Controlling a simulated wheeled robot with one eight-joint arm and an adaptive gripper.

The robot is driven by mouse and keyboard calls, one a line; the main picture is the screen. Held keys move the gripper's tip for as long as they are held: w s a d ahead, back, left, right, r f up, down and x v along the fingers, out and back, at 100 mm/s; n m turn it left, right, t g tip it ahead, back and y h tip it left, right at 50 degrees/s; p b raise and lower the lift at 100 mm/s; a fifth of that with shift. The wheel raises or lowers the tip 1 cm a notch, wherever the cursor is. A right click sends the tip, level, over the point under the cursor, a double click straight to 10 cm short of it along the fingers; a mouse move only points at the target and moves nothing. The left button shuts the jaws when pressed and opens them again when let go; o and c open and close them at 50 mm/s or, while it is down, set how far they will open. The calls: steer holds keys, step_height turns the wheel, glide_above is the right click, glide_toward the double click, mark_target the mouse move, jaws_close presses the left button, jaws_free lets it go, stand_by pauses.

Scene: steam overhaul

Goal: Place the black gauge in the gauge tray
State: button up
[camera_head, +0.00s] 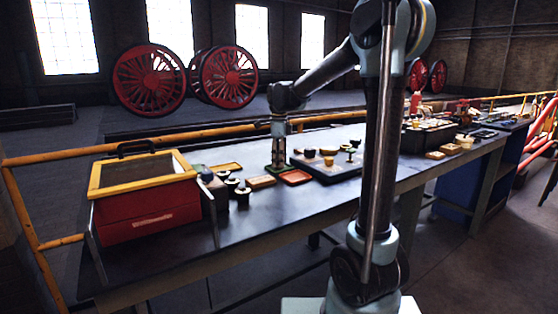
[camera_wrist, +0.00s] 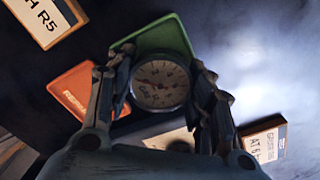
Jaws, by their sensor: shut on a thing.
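My gripper (camera_wrist: 162,66) is shut on a round gauge (camera_wrist: 160,85) with a pale dial and a dark rim. The dial faces the wrist camera between the two fingers. A green tray (camera_wrist: 168,34) lies beneath the gauge in the wrist view. An orange-red tray (camera_wrist: 72,92) lies to its left, partly behind a finger. In the head view my gripper (camera_head: 279,158) points down at the green tray (camera_head: 268,167), beside the orange-red tray (camera_head: 296,177). I cannot tell whether the gauge touches the green tray, or which tray is the gauge tray.
A red toolbox with a yellow-framed lid (camera_head: 150,210) stands at the bench's left end. Small dark cups (camera_head: 243,196) stand near it. A dark board (camera_head: 345,170) with several small parts lies right of the trays. Labelled blocks (camera_wrist: 264,143) lie close by. The front bench area is clear.

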steer(key=o, duration=1.2)
steer(key=shift+f, duration=0.1)
step_height(320, 180, up, 12)
steer(key=shift+r, duration=0.15)
steer(key=shift+s, duration=0.1)
